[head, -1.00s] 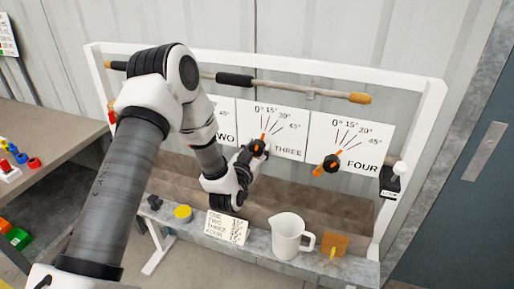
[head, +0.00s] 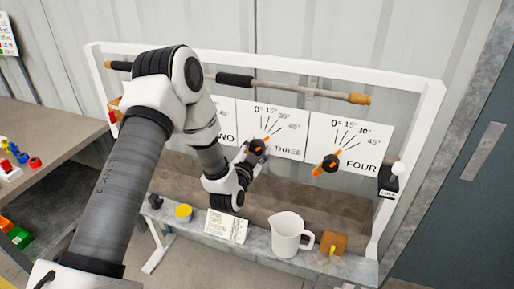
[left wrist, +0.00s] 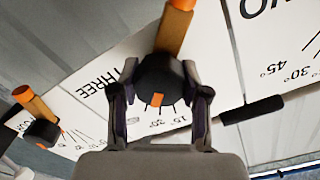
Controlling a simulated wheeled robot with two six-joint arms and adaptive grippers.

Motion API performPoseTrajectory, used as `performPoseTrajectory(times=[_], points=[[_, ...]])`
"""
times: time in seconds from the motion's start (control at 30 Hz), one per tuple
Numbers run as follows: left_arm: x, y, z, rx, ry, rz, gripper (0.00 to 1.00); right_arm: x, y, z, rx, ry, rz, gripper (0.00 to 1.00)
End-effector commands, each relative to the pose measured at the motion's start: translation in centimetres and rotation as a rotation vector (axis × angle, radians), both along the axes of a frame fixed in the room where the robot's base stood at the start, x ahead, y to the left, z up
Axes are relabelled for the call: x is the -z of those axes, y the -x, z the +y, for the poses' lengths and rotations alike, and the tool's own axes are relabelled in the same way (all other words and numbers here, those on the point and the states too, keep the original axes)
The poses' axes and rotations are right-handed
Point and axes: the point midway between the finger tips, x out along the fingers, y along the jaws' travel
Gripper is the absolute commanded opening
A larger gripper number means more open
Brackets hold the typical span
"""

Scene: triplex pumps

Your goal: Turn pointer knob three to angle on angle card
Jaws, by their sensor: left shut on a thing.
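Knob three (head: 257,147) is a black round knob with an orange pointer bar, on the white dial panel marked THREE (head: 288,140). Its pointer tilts up and to the right in the head view; I cannot tell the exact mark. My left gripper (left wrist: 160,78) has its two fingers around the knob's black body (left wrist: 155,88) in the left wrist view and is shut on it. The arm comes in from the left and partly hides panel TWO. The angle card (head: 227,226) stands on the grey ledge; its writing is too blurred to read. My right gripper is not in view.
Knob four (head: 330,163) with its orange pointer sits to the right. A white jug (head: 287,236), an orange block (head: 334,242) and a yellow-topped tin (head: 183,211) stand on the ledge. A grey bar (head: 290,87) runs above the dials.

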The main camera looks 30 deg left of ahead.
Motion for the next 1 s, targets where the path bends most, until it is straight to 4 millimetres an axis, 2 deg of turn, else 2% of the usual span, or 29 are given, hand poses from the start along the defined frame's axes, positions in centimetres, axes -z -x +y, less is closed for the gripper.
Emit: performPoseTrajectory(times=[0.23,0.27,0.3,0.6,0.7,0.87,1.0], points=[[0.0,0.0,0.0,0.001,0.001,-0.001,0.00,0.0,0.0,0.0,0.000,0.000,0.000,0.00],[0.0,0.0,0.0,0.001,0.001,-0.001,0.56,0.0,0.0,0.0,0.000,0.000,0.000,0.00],[0.0,0.0,0.0,0.001,0.001,-0.001,0.70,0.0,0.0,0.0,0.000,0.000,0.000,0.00],[0.0,0.0,0.0,0.000,0.002,0.000,0.72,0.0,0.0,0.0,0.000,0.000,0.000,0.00],[0.0,0.6,-0.2,0.000,0.002,0.001,0.72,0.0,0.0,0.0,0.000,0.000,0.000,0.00],[0.1,3.6,-0.8,0.000,0.005,0.003,0.72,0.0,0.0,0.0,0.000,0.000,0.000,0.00],[0.2,7.2,-1.8,0.001,0.004,0.005,0.72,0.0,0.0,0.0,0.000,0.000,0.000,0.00]])
